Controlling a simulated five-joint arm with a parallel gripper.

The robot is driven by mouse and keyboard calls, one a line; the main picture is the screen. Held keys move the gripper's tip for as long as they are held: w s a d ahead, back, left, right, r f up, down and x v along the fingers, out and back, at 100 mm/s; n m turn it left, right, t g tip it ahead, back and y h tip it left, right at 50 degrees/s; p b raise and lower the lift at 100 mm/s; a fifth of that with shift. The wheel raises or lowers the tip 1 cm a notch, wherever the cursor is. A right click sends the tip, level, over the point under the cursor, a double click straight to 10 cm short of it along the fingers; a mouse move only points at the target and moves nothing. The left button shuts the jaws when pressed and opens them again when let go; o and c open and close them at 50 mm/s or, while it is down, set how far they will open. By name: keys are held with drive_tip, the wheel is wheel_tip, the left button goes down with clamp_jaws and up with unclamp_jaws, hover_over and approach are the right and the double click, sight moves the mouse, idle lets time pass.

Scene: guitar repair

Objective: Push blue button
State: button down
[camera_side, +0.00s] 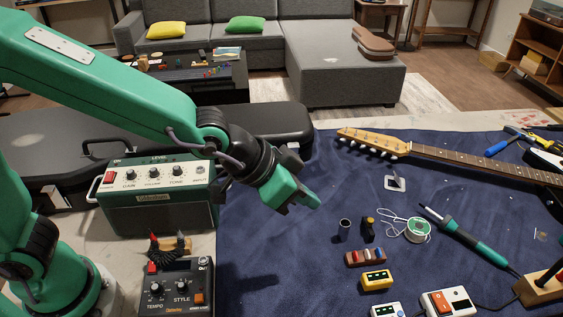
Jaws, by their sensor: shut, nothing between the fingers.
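My gripper (312,202) is shut and empty. It hangs above the dark blue cloth (258,240), right of the amplifier, with its tip angled down to the right. I cannot make out a blue button in this view. The black pedal (177,288) marked TEMPO and STYLE stands at the lower left, with knobs and an orange button showing. A white box (437,302) with an orange-red switch is at the lower right. A smaller white device (386,310) beside it is cut off by the bottom edge.
A green amplifier (158,205) stands left of the cloth, before a black case (270,122). A guitar neck (450,158), a soldering iron (465,240), a solder spool (417,230) and a yellow meter (377,280) lie on the cloth. The cloth's left part is clear.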

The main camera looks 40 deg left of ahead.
drive_tip(key=s+d+f+m+h, duration=0.1)
drive_tip(key=s+d+f, duration=0.1)
drive_tip(key=d, duration=0.4)
drive_tip(key=s+d+f+m+h, duration=0.1)
drive_tip(key=s+d+f, duration=0.1)
drive_tip(key=d, duration=0.5)
drive_tip(key=shift+d+f+g, duration=0.3)
drive_tip(key=shift+f+g, duration=0.1)
drive_tip(key=shift+f, duration=0.4)
drive_tip(key=shift+w+f, duration=0.1)
hover_over(388, 313)
drive_tip(key=f, duration=0.6)
drive_tip(key=shift+a+f, duration=0.15)
drive_tip(key=shift+a, duration=0.2)
drive_tip(key=f, duration=0.2)
drive_tip(key=shift+d+f, duration=0.25)
drive_tip(key=shift+f, duration=0.1)
drive_tip(key=shift+d+f, duration=0.1)
drive_tip(key=shift+f, duration=0.65)
